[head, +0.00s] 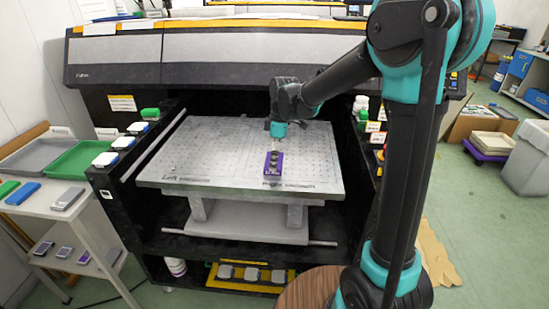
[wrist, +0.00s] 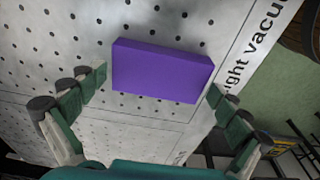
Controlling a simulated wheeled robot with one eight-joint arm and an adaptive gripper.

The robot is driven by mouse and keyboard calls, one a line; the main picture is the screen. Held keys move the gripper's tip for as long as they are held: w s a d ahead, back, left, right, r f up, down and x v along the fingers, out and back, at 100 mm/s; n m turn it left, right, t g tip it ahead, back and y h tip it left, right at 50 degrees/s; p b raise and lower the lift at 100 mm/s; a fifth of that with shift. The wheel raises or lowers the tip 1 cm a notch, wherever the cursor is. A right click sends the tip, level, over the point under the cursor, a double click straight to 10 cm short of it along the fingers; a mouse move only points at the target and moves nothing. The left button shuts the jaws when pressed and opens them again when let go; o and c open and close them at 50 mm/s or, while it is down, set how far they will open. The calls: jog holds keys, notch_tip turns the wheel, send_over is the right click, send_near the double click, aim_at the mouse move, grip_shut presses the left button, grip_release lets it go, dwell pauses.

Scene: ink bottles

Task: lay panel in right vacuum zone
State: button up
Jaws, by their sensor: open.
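The purple panel (head: 273,164) lies on the perforated grey metal bed (head: 215,155), close to its front edge and just behind the "Right vacuum" lettering (head: 290,186). In the wrist view the panel (wrist: 162,70) rests flat among the vacuum holes, with the lettering to its right. My gripper (head: 277,137) is above the panel, pointing down. In the wrist view my gripper (wrist: 157,88) is open, one finger on each side of the panel, with gaps visible between fingers and panel. Whether any part touches it cannot be told.
The large black printer (head: 210,50) spans behind the bed, its housing overhanging the rear. A side table at left holds a green tray (head: 78,160). The bed's left half is clear.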

aim_at(279, 160)
notch_tip(279, 160, up, 12)
jog(key=d, duration=0.1)
jog(key=shift+d, duration=0.2)
